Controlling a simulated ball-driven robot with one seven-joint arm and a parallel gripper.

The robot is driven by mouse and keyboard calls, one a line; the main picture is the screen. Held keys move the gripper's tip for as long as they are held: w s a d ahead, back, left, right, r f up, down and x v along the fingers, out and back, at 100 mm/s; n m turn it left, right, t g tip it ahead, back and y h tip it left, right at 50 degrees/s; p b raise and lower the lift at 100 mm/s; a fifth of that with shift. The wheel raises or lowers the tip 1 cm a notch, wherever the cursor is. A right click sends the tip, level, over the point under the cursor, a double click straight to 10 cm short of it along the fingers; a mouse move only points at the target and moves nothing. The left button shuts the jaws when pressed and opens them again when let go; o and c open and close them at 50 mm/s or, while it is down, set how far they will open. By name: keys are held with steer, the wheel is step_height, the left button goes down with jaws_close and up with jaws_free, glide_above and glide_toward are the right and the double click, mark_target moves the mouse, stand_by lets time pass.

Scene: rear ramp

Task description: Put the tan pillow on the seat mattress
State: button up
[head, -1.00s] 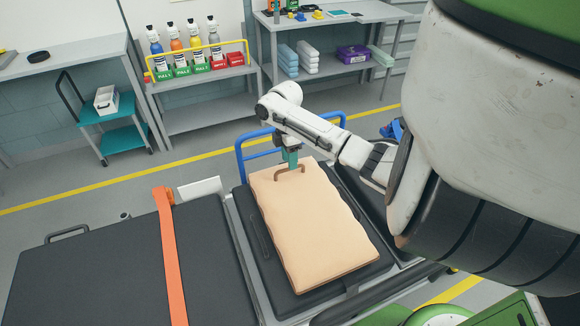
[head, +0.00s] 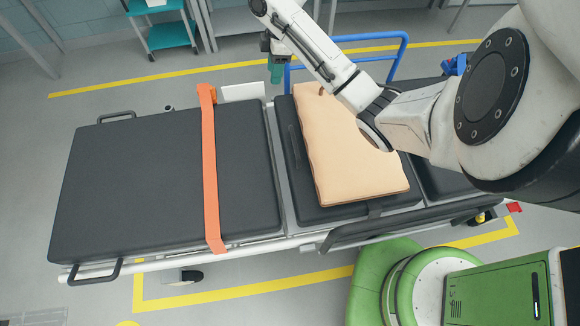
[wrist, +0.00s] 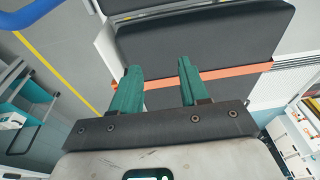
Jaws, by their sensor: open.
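The tan pillow (head: 345,160) lies flat on the black middle mattress section (head: 300,165) of the stretcher, partly covered by my arm in the head view. My gripper (head: 276,75) is beyond the pillow's far left corner, apart from it, its teal fingers small in this view. In the wrist view my gripper (wrist: 157,76) is open, with a clear gap between the two teal fingers and nothing held. The pillow does not show in the wrist view. Which section is the seat mattress is not marked.
A long black mattress section (head: 130,190) with an orange strap (head: 210,170) fills the stretcher's left side. A blue rail (head: 403,55) stands at its far side. A teal cart (head: 168,35) stands behind. A green machine (head: 490,295) is at the lower right.

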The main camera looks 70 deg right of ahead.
steer(key=w+a+f+m+t+y, duration=0.1)
steer(key=w+a, duration=0.3)
steer(key=a, duration=0.4)
steer(key=w+a+f, duration=0.2)
steer(key=w+a, duration=0.1)
steer(key=a, duration=0.6)
steer(key=s+a+f+m, duration=0.2)
steer(key=s+a+f, duration=0.1)
steer(key=a, duration=0.8)
steer(key=s+a+f+m+g+h, duration=0.1)
steer(key=s, duration=0.7)
steer(key=s+a+f+m+h, duration=0.1)
steer(key=s+f+m, duration=0.1)
steer(key=s, duration=0.7)
steer(key=shift+s+a+g+h, duration=0.25)
steer(key=shift+a+g+h, duration=0.05)
steer(key=shift+a+g, duration=0.1)
